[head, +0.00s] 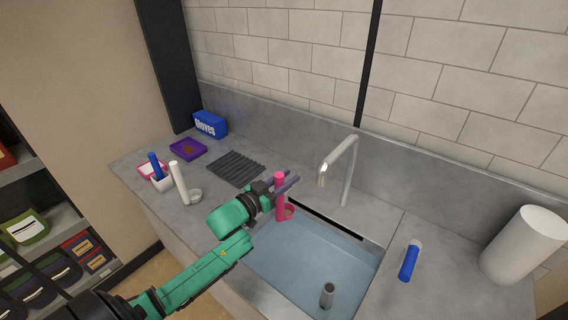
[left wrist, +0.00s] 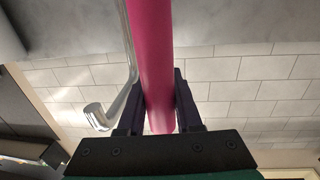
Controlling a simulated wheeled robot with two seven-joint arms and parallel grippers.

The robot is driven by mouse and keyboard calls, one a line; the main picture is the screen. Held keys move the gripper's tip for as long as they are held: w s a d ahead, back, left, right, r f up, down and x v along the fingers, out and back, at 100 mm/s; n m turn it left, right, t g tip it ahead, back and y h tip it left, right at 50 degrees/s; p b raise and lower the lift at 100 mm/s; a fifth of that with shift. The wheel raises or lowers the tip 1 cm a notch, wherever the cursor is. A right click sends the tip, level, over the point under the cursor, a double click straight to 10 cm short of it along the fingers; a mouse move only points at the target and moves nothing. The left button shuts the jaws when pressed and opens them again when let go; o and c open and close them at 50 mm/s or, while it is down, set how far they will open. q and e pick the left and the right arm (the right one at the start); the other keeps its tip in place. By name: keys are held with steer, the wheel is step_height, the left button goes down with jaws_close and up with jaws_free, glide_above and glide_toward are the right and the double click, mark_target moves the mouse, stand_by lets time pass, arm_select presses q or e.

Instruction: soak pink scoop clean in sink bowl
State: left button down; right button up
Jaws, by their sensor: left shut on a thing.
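The pink scoop (head: 281,205) is held upright over the back left part of the sink bowl (head: 300,262), which has bluish water in it. My left gripper (head: 287,184) is shut on the scoop's handle, near its upper part. In the left wrist view, the pink handle (left wrist: 152,50) runs between the two dark fingers (left wrist: 158,103). The round scoop end hangs low near the bowl's back left edge; I cannot tell whether it touches the water. My right gripper is not in view.
A silver faucet (head: 342,165) stands behind the bowl. A grey cylinder (head: 327,294) stands in the bowl. A blue-handled item (head: 410,262) and a white roll (head: 522,245) are at the right.

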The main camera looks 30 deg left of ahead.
arm_select(q)
steer(key=f+b, duration=0.4)
steer(key=a+f+b, duration=0.1)
steer(key=f+b, duration=0.1)
steer(key=shift+s+f, duration=0.35)
step_height(320, 180, down, 6)
steer(key=b, duration=0.4)
steer(key=shift+f, duration=0.1)
steer(key=shift+f+b, duration=0.6)
steer(key=shift+f, duration=0.25)
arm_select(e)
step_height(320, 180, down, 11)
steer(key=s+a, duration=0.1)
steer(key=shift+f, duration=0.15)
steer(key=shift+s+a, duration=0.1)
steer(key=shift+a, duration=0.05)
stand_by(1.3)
